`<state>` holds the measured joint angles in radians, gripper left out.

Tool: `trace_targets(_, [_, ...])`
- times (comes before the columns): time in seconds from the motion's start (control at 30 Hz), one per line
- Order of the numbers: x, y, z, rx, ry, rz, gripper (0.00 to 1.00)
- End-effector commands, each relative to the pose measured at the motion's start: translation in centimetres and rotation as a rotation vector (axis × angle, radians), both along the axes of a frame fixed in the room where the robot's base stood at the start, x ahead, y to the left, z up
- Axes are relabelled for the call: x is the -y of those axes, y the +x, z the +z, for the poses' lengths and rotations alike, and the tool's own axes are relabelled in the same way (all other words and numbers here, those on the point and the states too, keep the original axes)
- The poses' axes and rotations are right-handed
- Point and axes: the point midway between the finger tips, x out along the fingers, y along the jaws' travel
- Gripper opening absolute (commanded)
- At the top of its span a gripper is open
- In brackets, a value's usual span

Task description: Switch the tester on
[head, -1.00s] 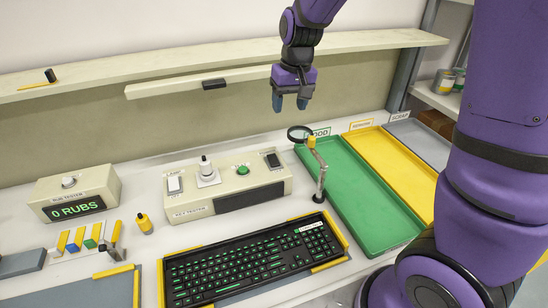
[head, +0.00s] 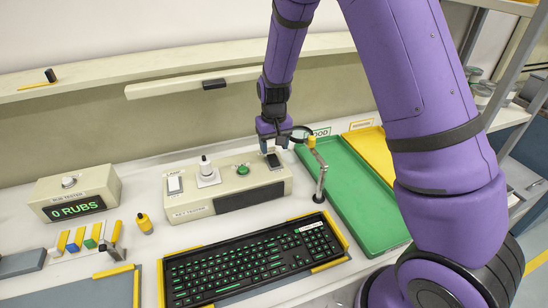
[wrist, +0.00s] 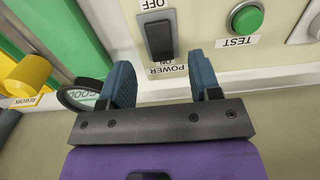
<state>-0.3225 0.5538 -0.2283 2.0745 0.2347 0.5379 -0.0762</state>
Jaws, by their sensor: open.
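The key tester (head: 190,214) is a cream box behind the keyboard. Its black power rocker switch (head: 273,160) is at the right end of its top; in the wrist view the rocker (wrist: 160,38) lies between labels OFF and POWER ON. Which side is pressed I cannot tell. My gripper (head: 274,147) is open and empty over that end of the tester. In the wrist view my two blue fingers (wrist: 163,80) are spread, with the rocker just beyond them and between their lines. Contact with it does not show. The green TEST button (head: 242,170) is left of the rocker in the head view.
A magnifier on a stand (head: 320,178) rises close to the right of my gripper. A green tray (head: 362,215) lies beyond it. The keyboard (head: 250,262) is in front. A shelf (head: 150,76) runs behind. A white LAMP switch (head: 174,184) sits on the tester's left end.

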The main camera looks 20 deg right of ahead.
Motion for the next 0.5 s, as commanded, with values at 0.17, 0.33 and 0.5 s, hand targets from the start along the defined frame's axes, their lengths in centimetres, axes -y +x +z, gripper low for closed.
trace_targets(0.17, [0.1, 0.0, -2.9, -0.002, -0.001, -0.002, 0.57])
trace_targets(0.33, [0.1, 0.0, -4.5, -0.001, 0.000, -0.001, 0.57])
trace_targets(0.5, [0.0, 0.0, -5.0, 0.001, 0.000, -0.001, 0.57])
